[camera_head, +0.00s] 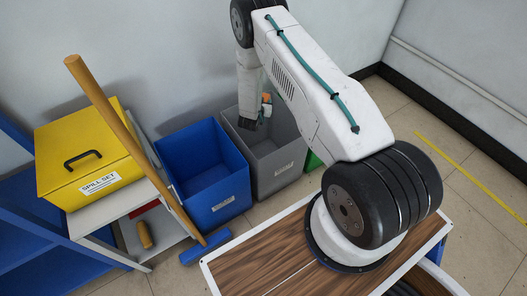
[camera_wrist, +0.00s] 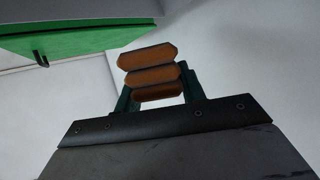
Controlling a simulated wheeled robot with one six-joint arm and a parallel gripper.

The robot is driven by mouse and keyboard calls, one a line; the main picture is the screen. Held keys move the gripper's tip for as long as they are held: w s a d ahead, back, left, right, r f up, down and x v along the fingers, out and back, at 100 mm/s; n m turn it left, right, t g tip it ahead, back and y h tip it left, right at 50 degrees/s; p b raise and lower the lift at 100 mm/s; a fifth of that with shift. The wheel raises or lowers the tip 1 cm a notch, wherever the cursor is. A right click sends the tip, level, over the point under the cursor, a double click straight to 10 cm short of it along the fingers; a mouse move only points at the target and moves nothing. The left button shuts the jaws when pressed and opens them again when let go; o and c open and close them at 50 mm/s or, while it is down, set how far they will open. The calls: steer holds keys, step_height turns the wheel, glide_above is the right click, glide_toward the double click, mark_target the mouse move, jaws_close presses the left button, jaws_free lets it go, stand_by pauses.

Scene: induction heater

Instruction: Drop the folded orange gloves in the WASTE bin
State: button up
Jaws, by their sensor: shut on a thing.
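My gripper (camera_head: 264,106) is above the grey bin (camera_head: 274,148) in the head view, partly hidden behind my arm. It is shut on the folded orange gloves (camera_head: 266,98). In the wrist view the gloves (camera_wrist: 150,72) show as a stack of orange layers between the two dark green fingers. The grey bin has an open top and a white label too small to read. A blue bin (camera_head: 205,175) stands to its left, also with a white label that I cannot read. I cannot tell from the labels which is the WASTE bin.
A yellow spill set box (camera_head: 85,150) sits on a white shelf unit at the left. A wooden-handled tool (camera_head: 130,145) with a blue head leans against it. A green object (camera_head: 313,161) shows right of the grey bin, mostly hidden by my arm. Walls stand close behind the bins.

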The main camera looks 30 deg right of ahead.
step_height(320, 180, down, 11)
steer(key=s+d+m+g+h, duration=0.1)
steer(key=d, duration=0.1)
steer(key=shift+s+d+r, duration=0.15)
steer(key=shift+s, duration=0.1)
steer(key=o, duration=1.1)
steer(key=shift+c, duration=0.2)
